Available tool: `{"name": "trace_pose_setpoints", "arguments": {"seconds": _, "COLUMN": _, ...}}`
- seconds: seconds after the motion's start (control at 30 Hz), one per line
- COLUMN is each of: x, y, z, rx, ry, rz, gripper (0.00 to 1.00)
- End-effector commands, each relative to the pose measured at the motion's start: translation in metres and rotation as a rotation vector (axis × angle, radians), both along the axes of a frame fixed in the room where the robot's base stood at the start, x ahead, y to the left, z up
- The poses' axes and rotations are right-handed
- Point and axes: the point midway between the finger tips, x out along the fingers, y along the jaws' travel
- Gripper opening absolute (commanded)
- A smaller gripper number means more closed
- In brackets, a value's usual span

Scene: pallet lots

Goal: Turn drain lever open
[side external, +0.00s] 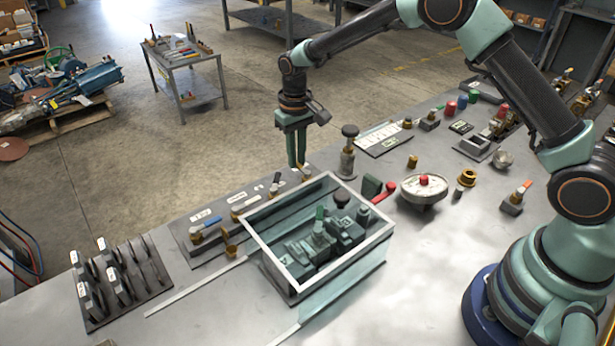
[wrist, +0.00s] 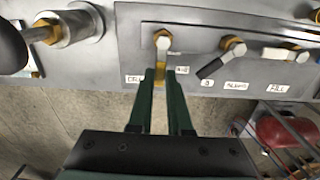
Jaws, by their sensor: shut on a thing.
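A dark valve panel (side external: 222,217) with a row of small levers lies along the bench's far edge. My gripper (side external: 299,165) points down at the right end of that row. In the wrist view my gripper (wrist: 164,72) is shut on a lever (wrist: 161,57), which has a brass pivot and points straight toward my gripper. The fingers hide part of its handle. A small white label (wrist: 133,79) sits beside it, too small to read surely, so I cannot confirm that this is the drain lever.
Neighbouring levers (wrist: 219,58) (wrist: 285,55) sit along the panel. A black-knobbed post (side external: 348,150) stands close to the right of my gripper. A glass-topped box (side external: 262,240) stands in front, and a red-handled valve (side external: 384,192) beside it. Open floor lies beyond the bench.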

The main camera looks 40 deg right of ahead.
Motion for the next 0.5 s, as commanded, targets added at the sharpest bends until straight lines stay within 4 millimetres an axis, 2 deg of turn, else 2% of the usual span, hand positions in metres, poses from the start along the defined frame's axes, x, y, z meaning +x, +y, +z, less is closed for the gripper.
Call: {"name": "trace_pose_setpoints", "arguments": {"seconds": 0.5, "x": -0.0004, "y": 0.0025, "z": 0.0019, "rx": 0.0, "ry": 0.002, "rz": 0.044, "gripper": 0.0}}
